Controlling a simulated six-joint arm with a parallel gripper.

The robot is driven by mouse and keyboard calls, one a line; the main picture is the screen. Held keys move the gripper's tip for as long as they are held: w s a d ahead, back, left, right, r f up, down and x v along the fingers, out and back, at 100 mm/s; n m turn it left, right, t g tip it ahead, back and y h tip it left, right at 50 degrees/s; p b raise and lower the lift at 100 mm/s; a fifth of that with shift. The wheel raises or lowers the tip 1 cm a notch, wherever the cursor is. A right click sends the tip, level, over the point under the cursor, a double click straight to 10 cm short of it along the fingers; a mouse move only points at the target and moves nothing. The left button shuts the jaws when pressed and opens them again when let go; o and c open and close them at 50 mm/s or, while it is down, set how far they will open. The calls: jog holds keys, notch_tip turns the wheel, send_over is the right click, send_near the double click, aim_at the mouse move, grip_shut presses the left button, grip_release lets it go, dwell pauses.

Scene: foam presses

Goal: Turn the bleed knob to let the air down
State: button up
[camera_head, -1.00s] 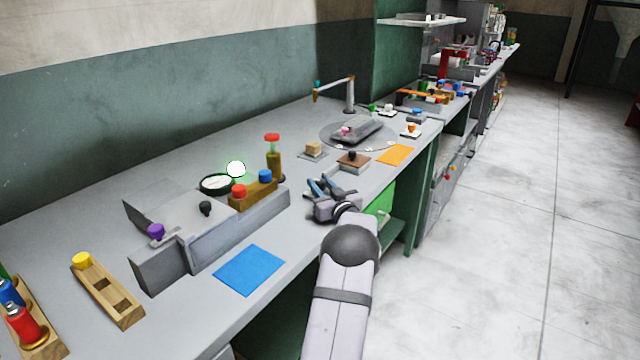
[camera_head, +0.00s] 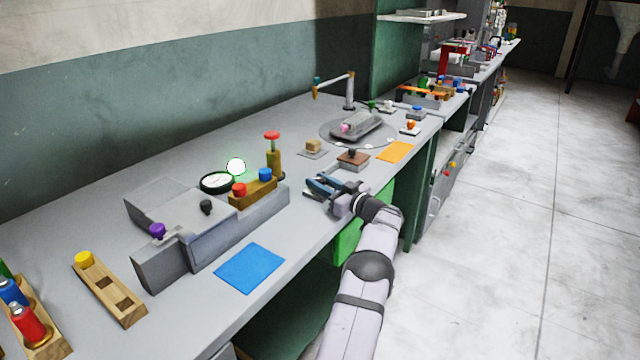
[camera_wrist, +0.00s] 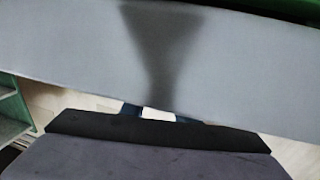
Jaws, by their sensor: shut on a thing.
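A grey press (camera_head: 235,225) stands on the bench at left of centre. It carries a round gauge (camera_head: 217,182), a red button (camera_head: 239,189), a blue button (camera_head: 264,174), a black knob (camera_head: 206,207) and a purple knob (camera_head: 157,230). I cannot tell which knob is the bleed knob. My gripper (camera_head: 322,187) is low over the bench, right of the press and apart from it. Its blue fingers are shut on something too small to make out. In the wrist view, a pale patch (camera_wrist: 158,114) shows between blue parts; I cannot tell what it is.
A brass-coloured post with a red top (camera_head: 272,145) and a lit green lamp (camera_head: 236,167) stand by the press. A blue mat (camera_head: 249,268) lies in front. A brown block (camera_head: 352,160) and an orange mat (camera_head: 395,152) lie beyond my gripper.

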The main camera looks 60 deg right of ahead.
aim_at(324, 183)
jog(key=shift+r, duration=0.2)
jog(key=o, duration=1.1)
jog(key=shift+f, duration=0.1)
jog(key=shift+c, duration=0.2)
jog(key=s, duration=0.3)
jog(key=s+a, duration=0.1)
jog(key=s, duration=0.1)
jog(key=shift+s+b, duration=0.3)
jog(key=shift+s, duration=0.05)
jog(key=shift+s+a, duration=0.2)
jog(key=shift+s, duration=0.5)
